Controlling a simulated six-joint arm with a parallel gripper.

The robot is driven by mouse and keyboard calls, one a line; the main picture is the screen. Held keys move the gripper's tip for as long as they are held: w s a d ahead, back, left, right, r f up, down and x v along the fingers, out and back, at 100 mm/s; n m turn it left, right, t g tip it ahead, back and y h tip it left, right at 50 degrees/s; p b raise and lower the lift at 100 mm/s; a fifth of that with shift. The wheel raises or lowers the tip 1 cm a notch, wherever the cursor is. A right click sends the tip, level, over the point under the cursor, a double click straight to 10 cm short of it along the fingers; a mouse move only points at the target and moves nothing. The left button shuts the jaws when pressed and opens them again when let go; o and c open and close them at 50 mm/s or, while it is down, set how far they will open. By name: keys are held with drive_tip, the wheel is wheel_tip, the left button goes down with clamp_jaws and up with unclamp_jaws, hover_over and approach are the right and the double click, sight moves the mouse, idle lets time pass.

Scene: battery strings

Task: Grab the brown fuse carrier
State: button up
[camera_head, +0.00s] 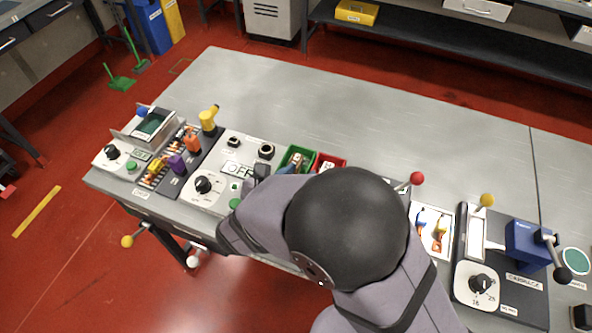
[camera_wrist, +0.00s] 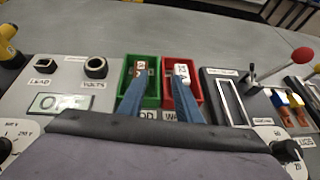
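In the wrist view, a small brownish piece with a pale face (camera_wrist: 139,68) sits in the green bin (camera_wrist: 126,88). It may be the brown fuse carrier, but it is too small to be sure. A white-faced piece (camera_wrist: 182,71) lies in the red bin (camera_wrist: 168,90). My gripper (camera_wrist: 160,80) is open, with one blue finger over the green bin and the other over the red bin. Nothing shows between the fingers. In the head view, my arm hides much of the bench middle and most of my gripper.
Left of the bins is a panel with knobs and a display (camera_wrist: 60,103). A red-knobbed lever (camera_head: 417,178) rises to the right. Purple, orange and yellow pieces (camera_head: 176,163) stand at the left. A blue clamp-like device (camera_head: 526,243) is far right. The bench's rear (camera_head: 330,105) is clear.

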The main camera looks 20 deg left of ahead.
sight(295, 161)
drive_tip(key=a, duration=0.2)
drive_tip(key=a+n+t+y, duration=0.1)
drive_tip(key=shift+s+a+f+b, duration=0.2)
drive_tip(key=shift+s+a+b, duration=0.1)
drive_tip(key=shift+s+b, duration=0.1)
drive_tip(key=shift+d+f+b+x, duration=0.15)
drive_tip(key=shift+b+x, duration=0.5)
drive_tip(key=shift+x, duration=1)
drive_tip(key=shift+d+f+b+x, duration=0.1)
drive_tip(key=shift+b+x, duration=0.5)
drive_tip(key=shift+x, duration=1)
drive_tip(key=shift+w+f, duration=0.1)
drive_tip(key=shift+w, duration=0.3)
clamp_jaws()
